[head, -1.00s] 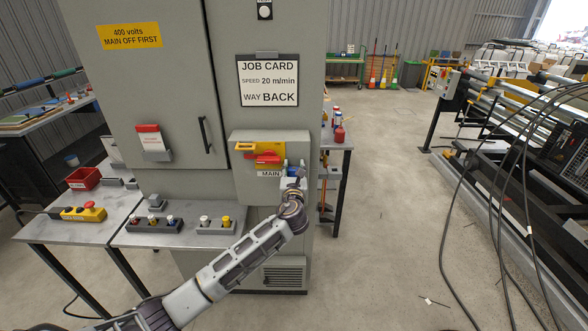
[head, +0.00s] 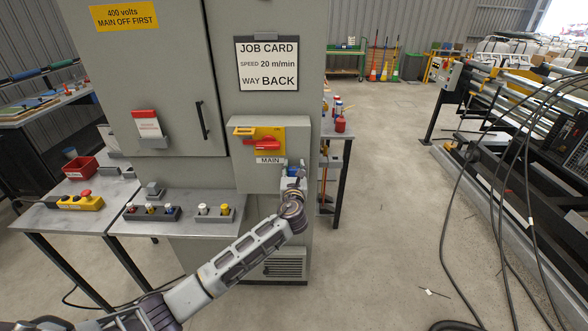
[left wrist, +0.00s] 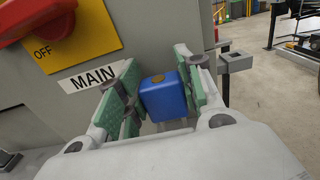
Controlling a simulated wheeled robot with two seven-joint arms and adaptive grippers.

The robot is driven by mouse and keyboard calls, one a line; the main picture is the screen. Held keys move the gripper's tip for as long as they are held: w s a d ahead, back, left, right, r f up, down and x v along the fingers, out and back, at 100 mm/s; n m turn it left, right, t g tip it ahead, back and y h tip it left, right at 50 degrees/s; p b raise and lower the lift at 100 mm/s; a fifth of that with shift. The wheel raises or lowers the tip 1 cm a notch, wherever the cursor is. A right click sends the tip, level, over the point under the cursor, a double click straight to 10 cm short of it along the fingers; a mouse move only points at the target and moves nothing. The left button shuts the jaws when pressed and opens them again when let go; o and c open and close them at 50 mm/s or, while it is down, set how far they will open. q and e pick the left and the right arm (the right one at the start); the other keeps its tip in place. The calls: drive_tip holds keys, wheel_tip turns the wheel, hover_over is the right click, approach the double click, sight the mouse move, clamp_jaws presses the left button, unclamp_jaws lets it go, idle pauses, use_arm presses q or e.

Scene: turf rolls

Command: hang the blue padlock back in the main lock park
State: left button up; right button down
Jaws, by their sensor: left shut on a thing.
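The blue padlock (left wrist: 162,97) sits between the green-padded fingers of my left gripper (left wrist: 160,88), which is shut on it. Its blue body has a brownish round spot on top; I cannot make out its shackle. In the head view my left gripper (head: 292,175) is in front of the lower right of the main switch box (head: 294,140), just below and right of the MAIN label (head: 270,160). A small grey bracket with a square opening (left wrist: 236,62) is right of the fingers in the wrist view; I cannot tell whether it is the lock park. My right gripper is out of view.
The red main switch handle (head: 262,144) on its yellow plate is above my gripper, near OFF in the wrist view. A grey shelf (head: 180,228) with button boxes stands to the left. A table with a red bottle (head: 340,124) is behind at the right. Open floor lies right.

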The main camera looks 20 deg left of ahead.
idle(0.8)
use_arm(q)
drive_tip(key=shift+p, duration=0.35)
idle(0.6)
drive_tip(key=shift+p, duration=0.3)
idle(0.7)
drive_tip(key=shift+p, duration=0.3)
drive_tip(key=shift+f, duration=0.15)
idle(0.6)
drive_tip(key=shift+f+b, duration=0.5)
drive_tip(key=shift+f, duration=0.3)
drive_tip(key=shift+f+b, duration=0.55)
drive_tip(key=shift+f, duration=0.3)
idle(0.6)
